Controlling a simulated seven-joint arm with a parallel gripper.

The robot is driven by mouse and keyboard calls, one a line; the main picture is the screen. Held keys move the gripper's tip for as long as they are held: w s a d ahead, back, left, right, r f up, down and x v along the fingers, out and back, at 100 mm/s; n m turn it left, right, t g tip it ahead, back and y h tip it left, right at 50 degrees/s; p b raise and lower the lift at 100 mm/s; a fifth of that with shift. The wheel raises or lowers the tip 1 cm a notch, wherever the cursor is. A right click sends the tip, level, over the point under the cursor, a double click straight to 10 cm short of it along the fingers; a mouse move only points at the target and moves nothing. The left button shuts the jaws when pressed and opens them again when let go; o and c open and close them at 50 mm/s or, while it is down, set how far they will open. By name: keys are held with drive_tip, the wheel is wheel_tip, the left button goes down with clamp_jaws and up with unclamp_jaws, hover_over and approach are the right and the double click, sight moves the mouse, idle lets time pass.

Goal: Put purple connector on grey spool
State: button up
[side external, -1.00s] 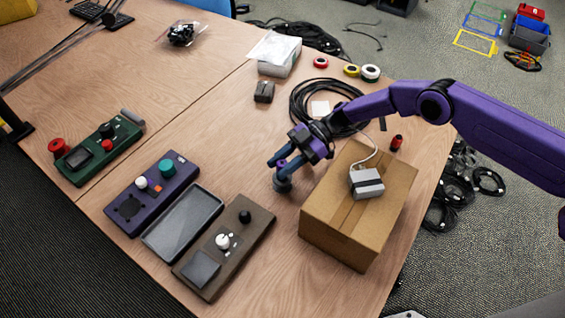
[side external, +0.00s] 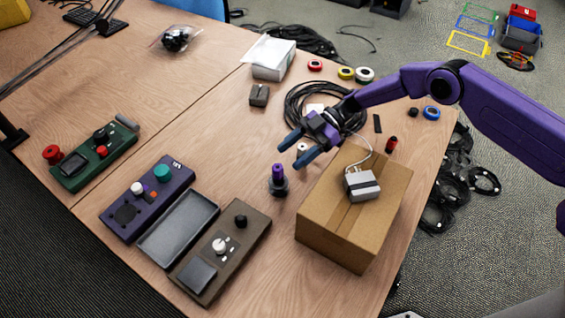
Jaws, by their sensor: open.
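The purple connector (side external: 278,172) stands upright on the small dark grey spool (side external: 278,188) on the table, left of the cardboard box. My gripper (side external: 294,156) is open and empty. Its two blue fingers are apart, above and to the right of the connector, and appear clear of it. Whether the connector is fully seated on the spool is too small to tell.
A cardboard box (side external: 335,238) with a grey device (side external: 362,184) on top stands right of the spool. Coiled black cable (side external: 296,98) lies behind my gripper. Control boxes, one brown (side external: 252,232), and a grey tray (side external: 180,228) lie to the left.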

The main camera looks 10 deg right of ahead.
wheel_tip(320, 180, up, 6)
drive_tip(key=shift+s+a+r, duration=0.15)
drive_tip(key=shift+a, duration=0.05)
drive_tip(key=w+a+r+m+t, duration=0.2)
drive_tip(key=w+r+m+t, duration=0.15)
drive_tip(key=r+t, duration=0.65)
drive_tip(key=s+d+r+m+t+h, duration=0.1)
drive_tip(key=s+d+r+m+h, duration=0.2)
drive_tip(key=d+r, duration=0.4)
drive_tip(key=s+d+m+g+h, duration=0.1)
drive_tip(key=s+d+g+h, duration=0.2)
drive_tip(key=s+d, duration=1.2)
drive_tip(key=s+d+f+m+g+h, duration=0.1)
drive_tip(key=s+d+h, duration=0.5)
drive_tip(key=s+d, duration=0.9)
drive_tip(key=s+m+g, duration=0.1)
drive_tip(key=s, duration=0.3)
drive_tip(key=shift+s+f+g, duration=0.2)
drive_tip(key=shift+s+g, duration=0.2)
